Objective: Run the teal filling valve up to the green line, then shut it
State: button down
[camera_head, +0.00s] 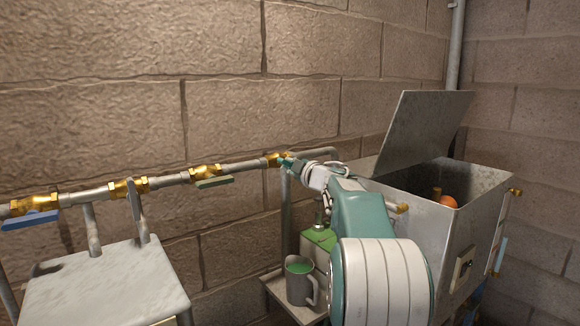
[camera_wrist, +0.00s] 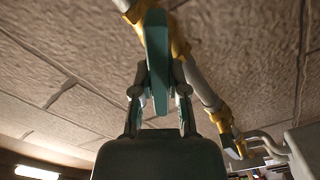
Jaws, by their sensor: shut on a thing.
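The teal valve handle (camera_wrist: 157,50) is long and flat and stands between my gripper's fingers in the wrist view. My gripper (camera_wrist: 159,90) is shut on it, one finger on each side. The handle is at an angle to the pipe there, and its brass body (camera_wrist: 178,38) shows behind it. In the head view my gripper (camera_head: 286,164) is at the brass valve (camera_head: 274,159) at the right end of the wall pipe, and hides most of the handle. A metal tank (camera_head: 425,225) stands to the right with its lid raised. I cannot make out a green line or the liquid level.
Along the pipe sit an olive-handled valve (camera_head: 213,183), a grey-handled valve (camera_head: 128,188) and a blue-handled valve (camera_head: 30,220). A mug with green contents (camera_head: 300,290) and a green-topped box (camera_head: 318,238) stand below my arm. A grey metal surface (camera_head: 105,285) is at lower left.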

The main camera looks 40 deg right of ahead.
jog(key=shift+a+f+n, duration=0.1)
jog(key=shift+f+n, duration=0.1)
jog(key=shift+n, duration=0.95)
jog(key=shift+f+n, duration=0.15)
jog(key=shift+n, duration=1)
jog(key=shift+f, duration=0.1)
jog(key=c, duration=0.6)
grip_release()
jog(key=shift+c, duration=0.2)
jog(key=shift+a, duration=0.1)
jog(key=shift+s+r, duration=0.2)
jog(key=shift+s, duration=0.1)
jog(key=s, duration=1.1)
jog(key=shift+s, duration=0.15)
jog(key=shift+f, duration=0.1)
dwell(2.7)
